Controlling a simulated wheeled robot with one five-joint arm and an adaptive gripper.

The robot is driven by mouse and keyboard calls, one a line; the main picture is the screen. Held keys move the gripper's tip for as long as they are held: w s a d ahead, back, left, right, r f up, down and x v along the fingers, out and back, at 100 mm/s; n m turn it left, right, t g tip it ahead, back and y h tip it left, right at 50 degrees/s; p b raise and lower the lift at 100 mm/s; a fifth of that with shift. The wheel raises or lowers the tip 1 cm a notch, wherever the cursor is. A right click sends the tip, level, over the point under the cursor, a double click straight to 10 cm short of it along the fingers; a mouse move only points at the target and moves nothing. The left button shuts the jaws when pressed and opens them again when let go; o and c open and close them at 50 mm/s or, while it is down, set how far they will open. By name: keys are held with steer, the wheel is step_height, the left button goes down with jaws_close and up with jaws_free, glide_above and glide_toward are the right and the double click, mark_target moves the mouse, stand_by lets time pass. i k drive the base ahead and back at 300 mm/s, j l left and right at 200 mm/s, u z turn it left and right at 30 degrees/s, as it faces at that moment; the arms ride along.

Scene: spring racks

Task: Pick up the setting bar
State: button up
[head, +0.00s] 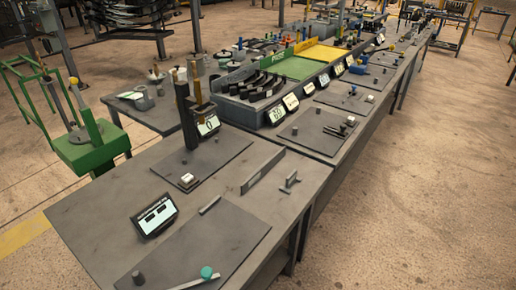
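I cannot tell for certain which piece is the setting bar. A short grey bar (210,205) lies at the back edge of the front dark plate. A thin pale bar (196,283) lies at the bottom edge, near a teal knob (207,272), and is partly cut off by the frame. My gripper is not in view.
The near bench (100,205) also holds a tilted display (155,215), a tall dark column gauge (186,110) and a small T-shaped piece (289,181). Green and yellow trays (300,68) stand further back. A green stand (90,145) is at left. The floor at right is clear.

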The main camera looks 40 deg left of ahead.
mark_target(250, 180)
steer(key=i+u, duration=0.3)
steer(key=i, duration=1.1)
steer(key=i+j+z, duration=0.1)
steer(key=i+z, duration=0.2)
steer(key=i, duration=0.3)
steer(key=i+z, duration=0.1)
steer(key=z, duration=0.3)
steer(key=i+j+z, duration=0.1)
steer(key=z, duration=0.25)
steer(key=i+j+z, duration=0.1)
steer(key=z, duration=0.3)
steer(key=j+z, duration=0.1)
steer(key=z, duration=0.4)
steer(key=j+z, duration=0.1)
steer(key=z, duration=0.35)
steer(key=j+z, duration=0.1)
steer(key=z, duration=0.4)
steer(key=k+z, duration=0.15)
steer(key=z, duration=0.35)
steer(key=k+z, duration=0.1)
steer(key=z, duration=0.35)
steer(key=k+z, duration=0.1)
steer(key=z, duration=0.75)
steer(key=k+l+z, duration=0.15)
steer(key=z, duration=0.3)
steer(key=l+z, duration=0.1)
steer(key=z, duration=0.35)
